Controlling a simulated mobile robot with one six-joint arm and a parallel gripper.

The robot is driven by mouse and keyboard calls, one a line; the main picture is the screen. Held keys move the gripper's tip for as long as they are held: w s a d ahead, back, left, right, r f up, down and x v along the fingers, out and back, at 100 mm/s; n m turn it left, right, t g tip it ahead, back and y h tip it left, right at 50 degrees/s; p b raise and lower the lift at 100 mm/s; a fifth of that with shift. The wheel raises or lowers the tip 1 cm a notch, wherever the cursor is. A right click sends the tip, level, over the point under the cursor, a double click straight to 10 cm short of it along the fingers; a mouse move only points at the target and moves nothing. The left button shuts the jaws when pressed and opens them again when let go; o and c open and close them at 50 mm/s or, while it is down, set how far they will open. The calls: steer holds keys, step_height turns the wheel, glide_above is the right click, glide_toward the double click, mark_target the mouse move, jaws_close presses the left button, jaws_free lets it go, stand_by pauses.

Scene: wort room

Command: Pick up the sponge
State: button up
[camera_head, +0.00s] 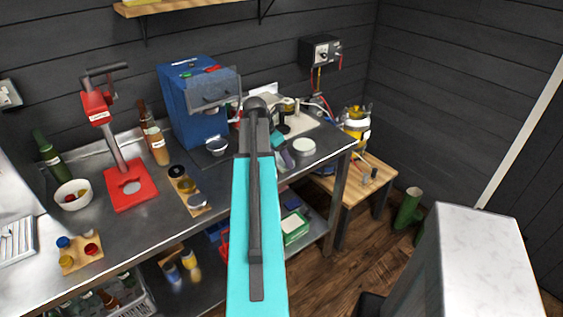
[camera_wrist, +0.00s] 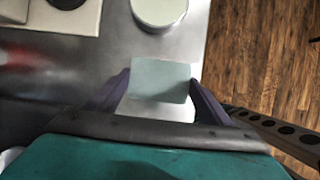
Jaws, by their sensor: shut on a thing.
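The sponge (camera_wrist: 161,82) is a pale grey-green block in the wrist view, between the two purple fingers of my gripper (camera_wrist: 160,77). The fingers are shut on its left and right sides. Grey metal shows around it, and I cannot tell whether it touches the counter or hangs just above it. In the head view my gripper (camera_head: 286,157) is over the right end of the steel counter (camera_head: 235,200), partly behind my arm. I cannot clearly make out the sponge there.
A pale round-topped container (camera_head: 304,146) stands just beyond my gripper; it also shows in the wrist view (camera_wrist: 159,10). A blue machine (camera_head: 195,105) and a red press (camera_head: 130,185) stand farther left. A wooden table (camera_head: 355,185) adjoins the counter's right end.

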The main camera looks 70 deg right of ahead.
mark_target(280, 158)
steer(key=shift+r, duration=0.1)
steer(key=shift+c, duration=0.5)
steer(key=shift+r+b, duration=0.7)
steer(key=shift+r, duration=0.9)
steer(key=s+a+r+b, duration=0.1)
steer(key=s+a+b, duration=0.6)
steer(key=a, duration=0.6)
steer(key=shift+s+a+r, duration=0.2)
steer(key=shift+s+a, duration=0.15)
steer(key=shift+s, duration=0.1)
steer(key=shift+r, duration=0.1)
